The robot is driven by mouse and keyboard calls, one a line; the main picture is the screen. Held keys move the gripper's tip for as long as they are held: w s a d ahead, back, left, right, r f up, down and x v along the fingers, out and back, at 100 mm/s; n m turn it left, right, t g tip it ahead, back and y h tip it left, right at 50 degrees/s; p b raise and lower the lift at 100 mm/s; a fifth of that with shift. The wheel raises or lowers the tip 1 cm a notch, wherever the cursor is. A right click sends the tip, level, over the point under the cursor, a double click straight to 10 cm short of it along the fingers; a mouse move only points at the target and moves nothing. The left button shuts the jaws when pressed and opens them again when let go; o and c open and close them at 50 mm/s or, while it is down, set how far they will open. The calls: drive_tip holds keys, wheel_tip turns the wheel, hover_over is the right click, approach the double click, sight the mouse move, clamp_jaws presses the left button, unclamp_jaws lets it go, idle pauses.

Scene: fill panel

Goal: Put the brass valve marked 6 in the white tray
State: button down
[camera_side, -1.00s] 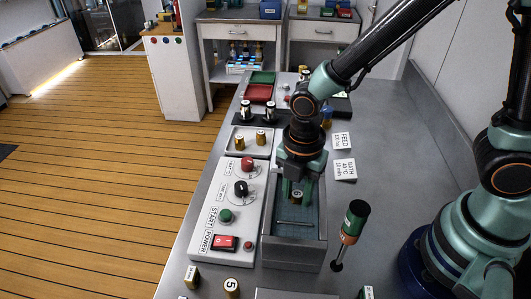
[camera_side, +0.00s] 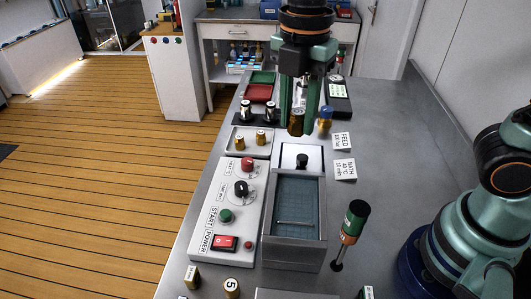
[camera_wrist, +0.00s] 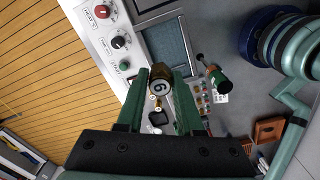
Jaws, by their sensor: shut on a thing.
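The brass valve marked 6 (camera_wrist: 157,86) is between the two green fingers of my gripper (camera_wrist: 160,80), its numbered end facing the wrist camera. In the side view my gripper (camera_side: 299,115) is shut on the valve (camera_side: 296,123) and holds it up in the air, in front of the area behind the bath. The white tray (camera_side: 250,152) lies to the left and lower in the side view. Two brass valves (camera_side: 261,137) stand upright in it. I cannot make out the tray clearly in the wrist view.
The open bath (camera_side: 298,205) has a rod lying in it. A control panel (camera_side: 228,215) is left of it, and a green-and-black tool (camera_side: 351,222) stands at right. A blue-capped bottle (camera_side: 325,120), signs (camera_side: 343,141) and a black stand (camera_side: 256,118) are near the tray.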

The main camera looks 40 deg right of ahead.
drive_tip(key=w+d+r+m, duration=0.15)
drive_tip(key=w+m, duration=0.25)
drive_tip(key=w, duration=1.1)
drive_tip(key=m, duration=0.4)
hover_over(251, 142)
wheel_tip(251, 142, down, 5)
wheel_tip(251, 142, down, 20)
drive_tip(key=shift+f, duration=0.1)
drive_tip(key=shift+f, duration=0.1)
drive_tip(key=c, duration=0.5)
unclamp_jaws()
drive_tip(key=shift+c, duration=0.2)
